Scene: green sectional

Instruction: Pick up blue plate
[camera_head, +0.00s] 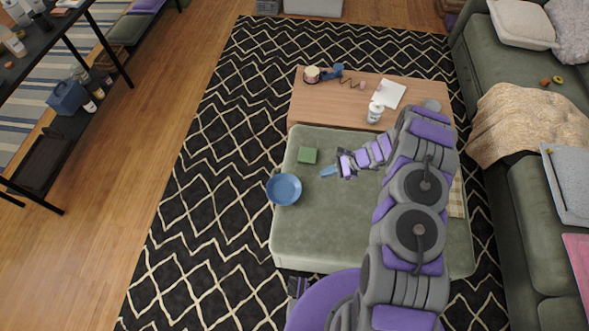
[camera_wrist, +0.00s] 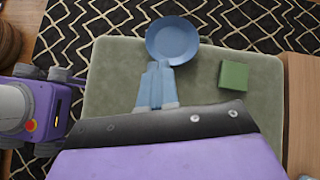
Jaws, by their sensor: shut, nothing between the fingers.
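The blue plate (camera_head: 284,189) lies at the left edge of the green ottoman (camera_head: 330,225) in the head view, its rim reaching past that edge. In the wrist view the blue plate (camera_wrist: 172,40) is at the top centre, over the ottoman's far edge. My gripper (camera_head: 327,172) is over the ottoman to the right of the plate, with its fingers pointing toward it. In the wrist view my gripper (camera_wrist: 158,66) has its blue fingers together and empty, with the tips just below the plate's rim in the picture. I cannot tell its height above the ottoman.
A green box (camera_head: 308,155) sits on the ottoman near the plate; it also shows in the wrist view (camera_wrist: 233,75). A wooden table (camera_head: 340,97) with a white bottle (camera_head: 375,112) adjoins the ottoman. A green sofa (camera_head: 535,195) stands at right. Patterned rug lies open at left.

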